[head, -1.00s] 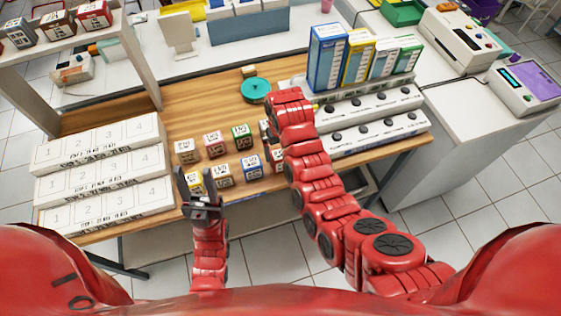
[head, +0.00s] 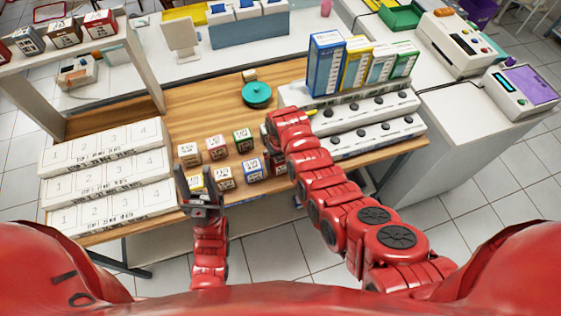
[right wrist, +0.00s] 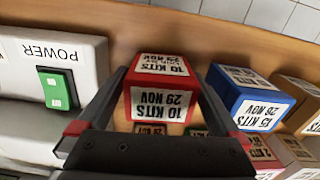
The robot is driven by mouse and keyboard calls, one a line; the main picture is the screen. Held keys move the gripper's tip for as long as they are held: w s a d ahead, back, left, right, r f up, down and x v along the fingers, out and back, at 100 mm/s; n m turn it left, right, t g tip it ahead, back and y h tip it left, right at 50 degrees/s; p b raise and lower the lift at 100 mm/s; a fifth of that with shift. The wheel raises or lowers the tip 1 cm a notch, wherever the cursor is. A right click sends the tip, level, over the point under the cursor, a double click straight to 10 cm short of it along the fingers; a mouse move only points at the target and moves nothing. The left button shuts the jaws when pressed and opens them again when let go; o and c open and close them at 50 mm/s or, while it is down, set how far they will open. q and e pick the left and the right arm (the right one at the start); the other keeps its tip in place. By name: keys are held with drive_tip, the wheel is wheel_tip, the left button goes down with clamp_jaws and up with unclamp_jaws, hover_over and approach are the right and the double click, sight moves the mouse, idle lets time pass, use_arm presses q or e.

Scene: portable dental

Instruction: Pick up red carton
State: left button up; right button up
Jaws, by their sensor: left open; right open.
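The red carton (right wrist: 160,88), with a white label reading "10 KITS 29 NOV", stands on the wooden table between the two fingers of my right gripper (right wrist: 165,97) in the right wrist view. The fingers are open, one on each side of it, and I cannot tell whether either touches it. In the head view the red carton (head: 280,166) shows only partly behind my right arm, and that gripper's fingers are mostly hidden. My left gripper (head: 197,184) is open and empty at the table's front edge, by a yellow carton (head: 197,182).
A blue carton (right wrist: 250,97) stands close beside the right finger in the wrist view. Several other cartons stand in two rows. A white power box (right wrist: 50,80) is on the other side. White trays (head: 105,180) and a teal dish (head: 257,94) are on the table.

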drive_tip(key=c, duration=1.3)
drive_tip(key=shift+r, duration=0.15)
